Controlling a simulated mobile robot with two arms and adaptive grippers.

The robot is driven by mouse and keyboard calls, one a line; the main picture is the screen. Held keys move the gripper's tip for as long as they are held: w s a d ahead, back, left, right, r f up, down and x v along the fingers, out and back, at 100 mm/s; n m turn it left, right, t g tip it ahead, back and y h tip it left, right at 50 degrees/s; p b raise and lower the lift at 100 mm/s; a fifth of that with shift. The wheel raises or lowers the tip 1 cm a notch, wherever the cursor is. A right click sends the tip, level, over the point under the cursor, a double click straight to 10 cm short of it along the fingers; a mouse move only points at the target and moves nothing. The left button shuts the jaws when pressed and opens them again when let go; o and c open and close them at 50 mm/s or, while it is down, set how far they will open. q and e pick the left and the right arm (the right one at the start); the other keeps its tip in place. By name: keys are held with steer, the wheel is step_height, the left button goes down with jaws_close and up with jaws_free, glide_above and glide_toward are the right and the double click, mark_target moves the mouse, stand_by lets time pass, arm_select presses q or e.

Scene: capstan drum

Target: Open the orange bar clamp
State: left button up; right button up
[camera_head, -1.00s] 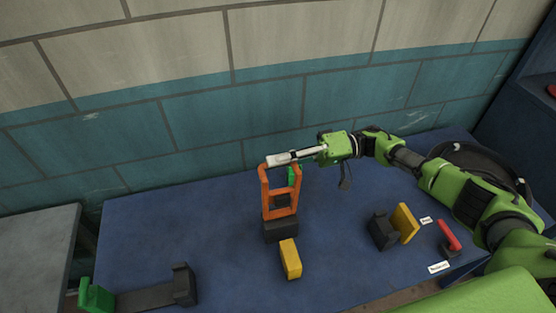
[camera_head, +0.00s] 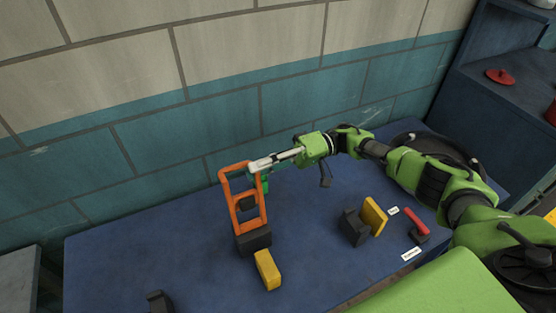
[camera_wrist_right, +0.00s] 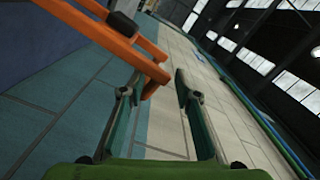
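The orange bar clamp (camera_head: 234,203) is an open orange frame standing on a black block (camera_head: 254,240) on the blue table, leaning a little left in the head view. My right gripper (camera_head: 254,167) comes in from the right at the frame's upper end. In the wrist view the orange bar (camera_wrist_right: 115,40) runs in from the upper left. Its end lies between the spread fingers of my right gripper (camera_wrist_right: 156,80), with a gap on the right finger's side. Contact on the left finger cannot be told. My left gripper is out of view.
A yellow block (camera_head: 267,270) lies in front of the clamp. A black block (camera_head: 354,228) with a yellow plate (camera_head: 374,216) and a red handle (camera_head: 418,222) stand to the right, by white labels. The wall is close behind.

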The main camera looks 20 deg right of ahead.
steer(key=d, duration=0.7)
steer(key=shift+w+d, duration=0.2)
steer(key=shift+d, duration=0.1)
steer(key=shift+d, duration=0.15)
